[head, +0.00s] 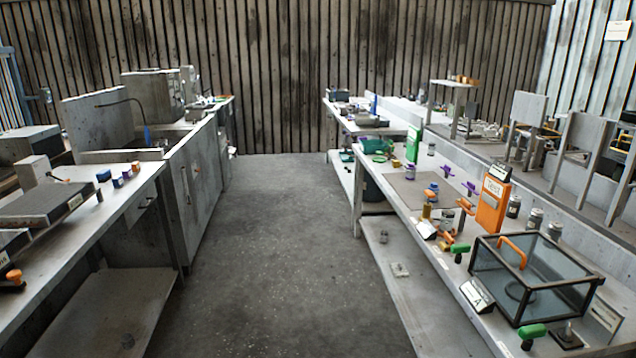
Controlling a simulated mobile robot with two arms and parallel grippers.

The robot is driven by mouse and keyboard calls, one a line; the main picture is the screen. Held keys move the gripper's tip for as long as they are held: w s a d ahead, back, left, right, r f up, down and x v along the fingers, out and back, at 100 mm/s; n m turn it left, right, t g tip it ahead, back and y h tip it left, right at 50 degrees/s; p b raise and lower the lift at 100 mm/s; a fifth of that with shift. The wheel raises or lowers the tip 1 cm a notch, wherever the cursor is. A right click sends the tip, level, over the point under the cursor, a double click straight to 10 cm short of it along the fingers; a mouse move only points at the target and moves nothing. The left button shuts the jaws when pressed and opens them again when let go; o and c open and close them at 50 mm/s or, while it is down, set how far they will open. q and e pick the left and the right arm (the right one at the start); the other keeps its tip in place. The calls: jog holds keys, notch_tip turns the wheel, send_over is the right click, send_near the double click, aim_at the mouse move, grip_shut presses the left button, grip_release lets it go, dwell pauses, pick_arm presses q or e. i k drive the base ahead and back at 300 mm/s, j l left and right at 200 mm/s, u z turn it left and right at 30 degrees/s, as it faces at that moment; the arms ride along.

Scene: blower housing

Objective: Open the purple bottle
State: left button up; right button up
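No thing in the head view is clearly a purple bottle. On the left bench (75,222), a small purple item (117,182) stands in a group with a blue item (103,176) and an orange item (136,167); they are too small to tell whether they are bottles or blocks. Purple T-shaped pieces (449,170) stand on the right bench (462,255). A small bottle-like item (432,190) with blue and orange parts is near them. Neither of my grippers is in view.
A wide floor aisle (270,240) runs clear between the benches to the back wall. On the right bench stand a glass box (535,283) with an orange handle, an orange sign box (493,204) and several small jars. Grey cabinets (187,185) line the left.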

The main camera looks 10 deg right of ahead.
aim_at(411, 172)
jog(key=i, duration=2.3)
jog(key=i+z, duration=0.25)
jog(key=i, duration=0.25)
jog(key=i+j+z, duration=0.15)
jog(key=i+z, duration=0.15)
jog(key=i, duration=0.15)
jog(key=i+j+z, duration=0.25)
jog(key=i, duration=0.25)
